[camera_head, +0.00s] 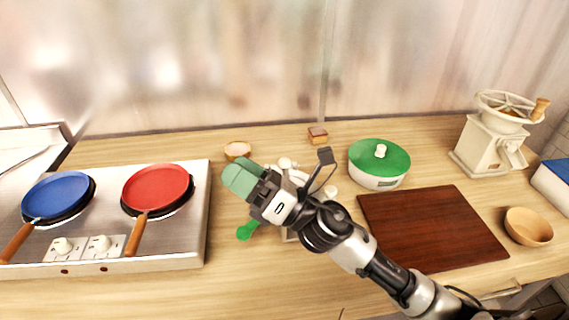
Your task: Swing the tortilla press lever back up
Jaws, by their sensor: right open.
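The tortilla press (288,236) is a pale piece of equipment on the wooden counter, mostly hidden behind my right arm. A green knob (246,231), which looks like the end of its lever, sticks out low at the press's front left. My right gripper (242,179), with green fingertips, is in front of the press in the picture, above and apart from the knob in the picture. It is open and nothing shows between its fingers. The rest of the lever is hidden. My left gripper is not in view.
A stove (185,245) with a blue pan (57,195) and a red pan (157,188) stands left. A green-lidded pot (379,158), dark board (430,225), wooden bowl (528,227) and grinder (489,146) are right. A small bowl (237,150) sits behind.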

